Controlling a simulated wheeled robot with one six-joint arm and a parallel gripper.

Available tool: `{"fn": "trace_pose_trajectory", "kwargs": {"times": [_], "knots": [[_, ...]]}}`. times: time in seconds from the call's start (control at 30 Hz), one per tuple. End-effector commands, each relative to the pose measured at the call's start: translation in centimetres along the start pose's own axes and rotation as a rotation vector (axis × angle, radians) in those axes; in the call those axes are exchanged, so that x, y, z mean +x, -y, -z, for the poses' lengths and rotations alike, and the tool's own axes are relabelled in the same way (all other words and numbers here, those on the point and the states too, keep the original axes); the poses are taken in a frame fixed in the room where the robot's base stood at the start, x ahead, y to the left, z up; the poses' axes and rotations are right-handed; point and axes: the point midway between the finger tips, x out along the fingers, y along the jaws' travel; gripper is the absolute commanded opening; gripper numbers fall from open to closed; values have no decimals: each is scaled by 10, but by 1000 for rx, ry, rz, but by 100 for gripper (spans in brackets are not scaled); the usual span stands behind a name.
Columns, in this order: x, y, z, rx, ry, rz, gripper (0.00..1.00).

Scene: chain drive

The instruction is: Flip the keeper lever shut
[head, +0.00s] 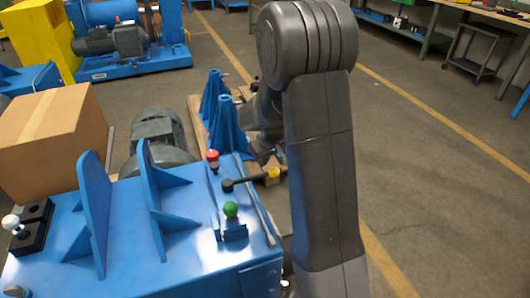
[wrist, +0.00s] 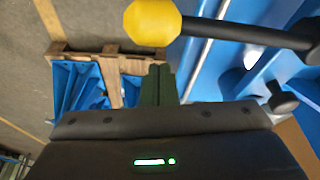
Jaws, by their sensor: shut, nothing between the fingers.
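The keeper lever is a black bar (wrist: 240,32) with a yellow knob (wrist: 153,22) at its free end. In the head view the black lever (head: 245,181) runs right from its dark pivot on the blue machine top, and its yellow knob (head: 274,174) hangs out past the edge rail. My gripper (wrist: 159,70) is shut and empty, its fingertips just below the yellow knob in the wrist view, with a small gap in the picture. Whether they touch, I cannot tell. In the head view my gripper (head: 264,155) is just behind the knob, partly hidden by my arm.
A red-topped post (head: 213,157) and a green knob (head: 231,210) stand near the lever on the blue machine (head: 170,255). Upright blue plates (head: 95,205) rise to the left. Blue stands (head: 225,125) on a wooden pallet lie behind. Open floor (head: 450,200) is at right.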

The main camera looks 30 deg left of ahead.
Motion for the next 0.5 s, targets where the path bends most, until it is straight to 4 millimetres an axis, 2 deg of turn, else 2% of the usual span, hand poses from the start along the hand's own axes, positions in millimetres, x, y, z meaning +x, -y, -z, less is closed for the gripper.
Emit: {"fn": "trace_pose_trajectory", "kwargs": {"times": [0.03, 0.2, 0.5], "knots": [[-8, 0, -7, 0, -5, -2, 0], [-16, 0, -22, 1, -5, -2, 0], [-19, 0, -27, 1, -5, -1, 0]]}}
